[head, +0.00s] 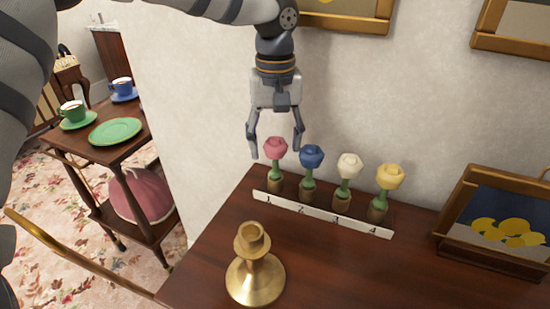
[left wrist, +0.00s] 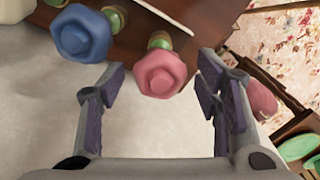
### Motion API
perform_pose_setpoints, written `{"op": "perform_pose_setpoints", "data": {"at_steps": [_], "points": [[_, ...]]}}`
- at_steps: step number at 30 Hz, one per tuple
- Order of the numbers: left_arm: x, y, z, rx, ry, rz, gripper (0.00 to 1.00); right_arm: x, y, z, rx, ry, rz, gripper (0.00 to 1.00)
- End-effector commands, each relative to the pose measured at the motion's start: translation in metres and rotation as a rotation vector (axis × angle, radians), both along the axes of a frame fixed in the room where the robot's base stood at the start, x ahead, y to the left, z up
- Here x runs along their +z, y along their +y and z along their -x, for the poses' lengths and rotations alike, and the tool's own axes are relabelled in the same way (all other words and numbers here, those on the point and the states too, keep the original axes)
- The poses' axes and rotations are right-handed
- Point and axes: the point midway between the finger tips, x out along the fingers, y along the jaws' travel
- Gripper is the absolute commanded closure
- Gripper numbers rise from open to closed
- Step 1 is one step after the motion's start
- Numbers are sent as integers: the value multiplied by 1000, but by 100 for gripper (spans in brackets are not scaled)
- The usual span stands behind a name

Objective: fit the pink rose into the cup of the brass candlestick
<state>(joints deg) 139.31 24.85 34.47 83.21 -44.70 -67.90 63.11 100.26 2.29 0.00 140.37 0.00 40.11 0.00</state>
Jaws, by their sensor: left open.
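The pink rose (head: 275,149) stands upright at number 1 on the numbered white strip (head: 320,214), the leftmost of the row. It also shows in the left wrist view (left wrist: 160,72), between the finger ends and just beyond them. My left gripper (head: 276,153) is open and points down above the pink rose, with a finger on each side of the bloom in the head view. The fingers do not appear closed on it. The brass candlestick (head: 256,280) stands upright at the front of the dark wooden top, and its cup (head: 252,233) is empty. My right gripper is not in view.
Blue (head: 312,157), white (head: 349,166) and yellow (head: 390,177) roses stand close to the right of the pink one. A framed lemon picture (head: 500,228) leans at the right. The wall is close behind. Bare wood lies right of the candlestick.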

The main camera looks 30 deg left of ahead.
Motion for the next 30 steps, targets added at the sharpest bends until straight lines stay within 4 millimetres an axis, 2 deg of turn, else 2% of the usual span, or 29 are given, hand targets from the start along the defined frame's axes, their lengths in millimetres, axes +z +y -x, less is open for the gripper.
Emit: {"op": "perform_pose_setpoints", "data": {"at_steps": [5, 9, 10, 11, 30], "points": [[-1, 0, 0, 0, 2, -1, 42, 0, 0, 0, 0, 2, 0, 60], [-1, 0, 0, 0, 2, -1, 74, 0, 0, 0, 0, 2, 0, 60], [-1, 0, 0, 0, 2, -1, 81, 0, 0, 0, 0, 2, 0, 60], [-1, 0, 0, 0, 2, -1, 83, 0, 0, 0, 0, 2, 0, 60], [10, 0, 0, -1, 1, -2, 83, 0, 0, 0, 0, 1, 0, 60]]}}
